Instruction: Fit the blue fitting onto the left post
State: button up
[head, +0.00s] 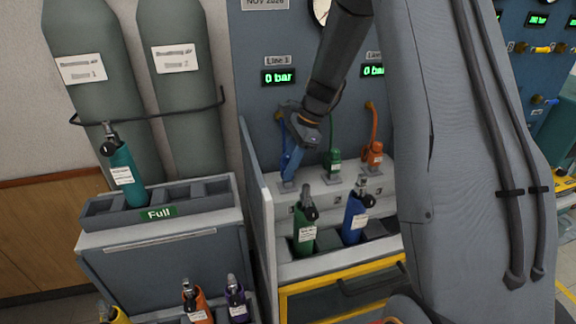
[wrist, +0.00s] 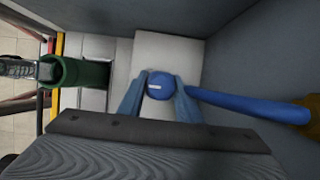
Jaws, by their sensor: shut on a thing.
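My gripper (head: 290,172) points down at the left end of the grey bench ledge, directly over the left post (head: 287,186). A blue hose (wrist: 245,103) runs from the fitting to the right, to a yellow-orange connector. In the head view the fingers mostly hide the fitting, and the blue hose (head: 281,150) shows beside them.
A green fitting (head: 333,160) and an orange fitting (head: 375,152) sit on the other posts to the right. Green (head: 306,225) and blue (head: 355,215) bottles stand in the rack in front. A grey side panel (head: 258,205) rises close on the left.

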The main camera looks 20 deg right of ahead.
jog(key=shift+f, duration=0.4)
jog(key=o, duration=1.3)
jog(key=shift+o, duration=0.2)
jog(key=b+v, duration=0.2)
jog(key=v, duration=0.5)
jog(key=shift+d+r, duration=0.2)
jog(key=shift+r, duration=0.15)
